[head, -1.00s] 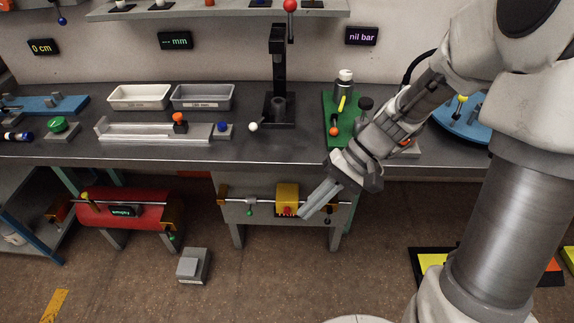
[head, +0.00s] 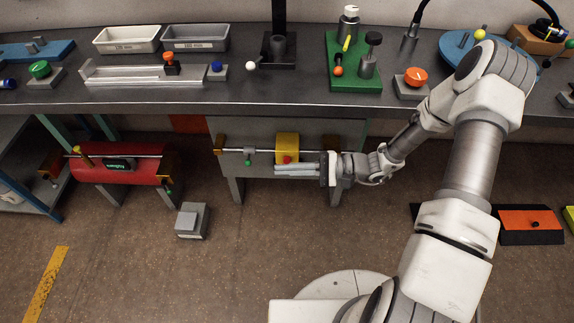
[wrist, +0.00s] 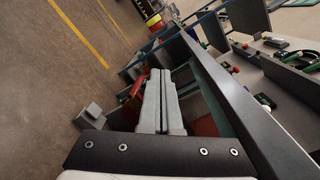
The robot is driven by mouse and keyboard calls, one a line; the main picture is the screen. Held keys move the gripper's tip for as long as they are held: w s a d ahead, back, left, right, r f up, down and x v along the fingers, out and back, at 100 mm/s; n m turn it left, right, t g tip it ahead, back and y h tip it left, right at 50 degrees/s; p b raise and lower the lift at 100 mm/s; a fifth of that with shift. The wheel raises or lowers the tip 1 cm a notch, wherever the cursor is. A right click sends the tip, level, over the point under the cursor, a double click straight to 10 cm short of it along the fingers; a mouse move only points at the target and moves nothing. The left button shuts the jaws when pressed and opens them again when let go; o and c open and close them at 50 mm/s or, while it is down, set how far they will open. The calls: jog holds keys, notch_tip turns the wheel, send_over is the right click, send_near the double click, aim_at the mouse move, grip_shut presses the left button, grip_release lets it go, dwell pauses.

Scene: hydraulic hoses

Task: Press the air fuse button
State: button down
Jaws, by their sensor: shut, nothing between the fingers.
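A yellow box (head: 288,142) with a small red button (head: 287,159) on its front sits on the metal pipe under the workbench, in the head view. No label marks it as the air fuse. My gripper (head: 277,169) is shut and empty. It reaches in from the right, fingers pointing left and roughly level. In the picture its fingertips lie just below the red button; I cannot tell whether they touch it. In the wrist view the shut fingers (wrist: 160,73) point up the picture, and I cannot make out the yellow box there.
The bench edge (head: 150,107) runs above my gripper. A green knob (head: 248,160) hangs from the pipe left of the box. The floor in front is mostly clear.

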aim_at(287, 160)
jog(key=w+f+m+t+h+b, duration=0.2)
jog(key=f+m+t, duration=0.5)
jog(key=f, duration=0.3)
jog(key=w+f+m+t+h+b, duration=0.1)
jog(key=w+f+m+t+b, duration=0.1)
jog(key=f+m+t, duration=0.5)
notch_tip(287, 160, down, 4)
jog(key=t+b, duration=0.1)
jog(key=t, duration=0.1)
jog(key=shift+d+r+m+t+h, duration=0.25)
jog(key=shift+d+m+t+h, duration=0.05)
jog(key=shift+d+m+h, duration=0.1)
jog(key=shift+a, duration=0.1)
jog(key=w+b, duration=0.3)
jog(key=w, duration=0.6)
jog(key=shift+b, duration=0.35)
dwell(0.6)
jog(key=shift+w+d, duration=0.2)
jog(key=shift+w, duration=0.15)
